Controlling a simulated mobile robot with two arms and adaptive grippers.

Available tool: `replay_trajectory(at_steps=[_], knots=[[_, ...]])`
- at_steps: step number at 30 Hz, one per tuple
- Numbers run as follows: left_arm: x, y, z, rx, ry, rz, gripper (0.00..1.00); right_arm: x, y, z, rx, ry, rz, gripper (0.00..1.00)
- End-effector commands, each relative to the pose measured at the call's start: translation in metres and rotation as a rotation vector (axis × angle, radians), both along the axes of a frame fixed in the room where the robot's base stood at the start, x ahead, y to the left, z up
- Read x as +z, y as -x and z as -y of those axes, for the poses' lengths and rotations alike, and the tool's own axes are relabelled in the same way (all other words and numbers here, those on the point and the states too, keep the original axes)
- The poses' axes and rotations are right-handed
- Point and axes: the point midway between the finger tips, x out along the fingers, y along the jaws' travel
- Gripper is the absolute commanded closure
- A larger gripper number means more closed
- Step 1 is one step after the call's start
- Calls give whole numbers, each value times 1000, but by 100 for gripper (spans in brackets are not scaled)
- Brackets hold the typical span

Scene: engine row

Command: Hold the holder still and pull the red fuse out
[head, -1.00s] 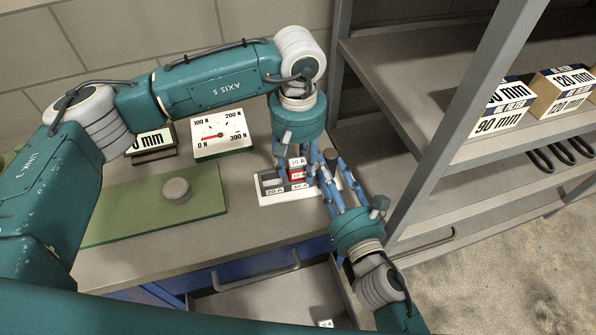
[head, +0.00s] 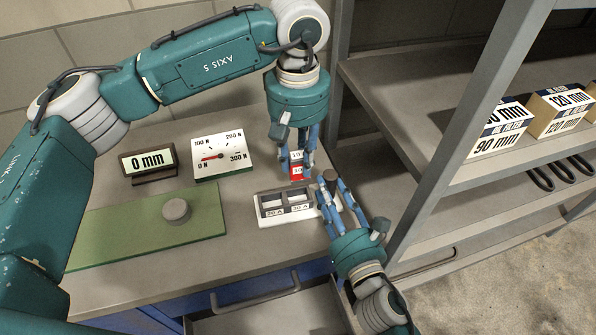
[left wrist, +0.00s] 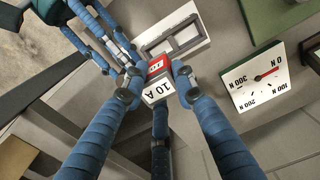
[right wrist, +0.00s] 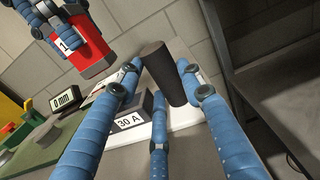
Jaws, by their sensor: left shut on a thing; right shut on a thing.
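The red fuse (head: 296,173), with white 10 A labels, is gripped in my left gripper (head: 299,162) above and behind the holder. It is clear of the holder and also shows in the left wrist view (left wrist: 156,67). The holder (head: 288,217) has a white base and a grey frame with empty openings, labelled 20 A and 30 A in front. My right gripper (head: 330,187) is shut on the dark round post (right wrist: 160,72) at the holder's right end. The holder sits flat on the bench.
A force dial (head: 222,156) with its needle near 0 N and a 0 mm display (head: 148,164) stand behind. A green mat (head: 120,228) with a grey round knob lies left. An open drawer (head: 270,318) is in front. A shelf (head: 430,110) with boxes stands right.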

Motion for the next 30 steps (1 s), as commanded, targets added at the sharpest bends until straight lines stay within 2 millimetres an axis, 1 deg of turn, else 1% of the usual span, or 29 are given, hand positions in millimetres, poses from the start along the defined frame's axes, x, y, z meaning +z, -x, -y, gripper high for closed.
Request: replay_trajectory(at_steps=[1,3,11,12,15,25,28,30], knots=[[6,0,0,0,1,1,100,0,0,0,1,-1,1,100],[10,0,0,-1,1,0,100,0,0,0,1,-1,1,100],[12,0,0,-1,0,-1,100,0,0,0,1,-1,1,100],[12,0,0,0,0,-1,100,0,0,0,0,-1,1,59],[12,0,0,0,0,-1,100,0,0,0,0,-1,1,41],[11,0,0,0,0,-1,100,-2,3,1,-1,1,-4,41],[11,0,0,0,0,-1,100,-3,12,5,-2,0,-5,41],[11,0,0,0,0,-1,100,-3,22,9,-2,-1,-7,41]])
